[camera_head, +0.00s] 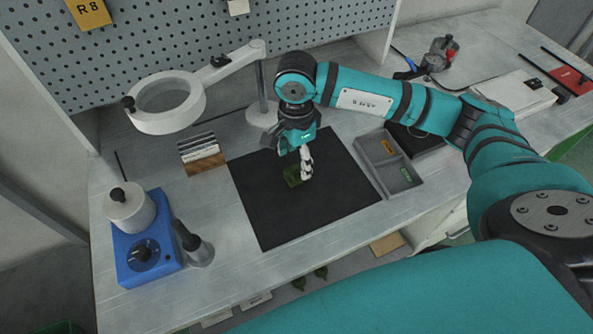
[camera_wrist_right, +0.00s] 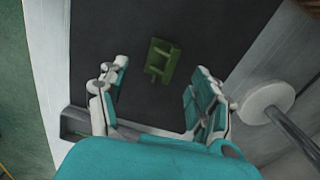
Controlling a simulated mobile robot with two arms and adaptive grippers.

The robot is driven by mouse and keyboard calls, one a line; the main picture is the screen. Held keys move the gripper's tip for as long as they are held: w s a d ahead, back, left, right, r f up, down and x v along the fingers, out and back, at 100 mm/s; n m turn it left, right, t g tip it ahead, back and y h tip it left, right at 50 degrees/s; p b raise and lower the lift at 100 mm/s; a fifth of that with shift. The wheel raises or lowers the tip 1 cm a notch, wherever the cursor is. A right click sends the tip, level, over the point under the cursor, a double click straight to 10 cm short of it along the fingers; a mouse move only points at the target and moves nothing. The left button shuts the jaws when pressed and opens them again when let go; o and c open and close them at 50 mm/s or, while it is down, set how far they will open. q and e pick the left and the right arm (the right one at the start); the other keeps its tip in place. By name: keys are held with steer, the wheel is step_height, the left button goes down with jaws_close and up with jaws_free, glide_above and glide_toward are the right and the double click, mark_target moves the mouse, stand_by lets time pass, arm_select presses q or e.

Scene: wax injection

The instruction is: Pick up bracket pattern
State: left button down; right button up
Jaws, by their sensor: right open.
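The bracket pattern is a small dark green piece (camera_head: 292,179) lying on the black mat (camera_head: 265,215). In the right wrist view the green bracket pattern (camera_wrist_right: 162,61) lies flat on the mat, beyond the fingertips and between their lines. My right gripper (camera_head: 303,165) is over the mat, close to the bracket pattern, and partly hides it in the head view. In the right wrist view my right gripper (camera_wrist_right: 155,85) is open and empty, with its two fingers wide apart. My left gripper is in neither view.
A grey divided tray (camera_head: 400,182) stands right of the mat. A magnifier lamp (camera_head: 190,118) stands behind it. A blue wax unit (camera_head: 150,262) and a dark-handled tool in a holder (camera_head: 200,256) are at the left. A wooden block with tools (camera_head: 206,163) sits by the mat's back left corner.

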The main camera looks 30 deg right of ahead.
mark_target(298, 175)
steer(key=f, duration=0.2)
steer(key=f+p, duration=0.1)
steer(key=f, duration=0.1)
steer(key=shift+d+f, duration=0.2)
steer(key=shift+f, duration=0.6)
steer(key=shift+w, duration=0.1)
steer(key=c, duration=1.1)
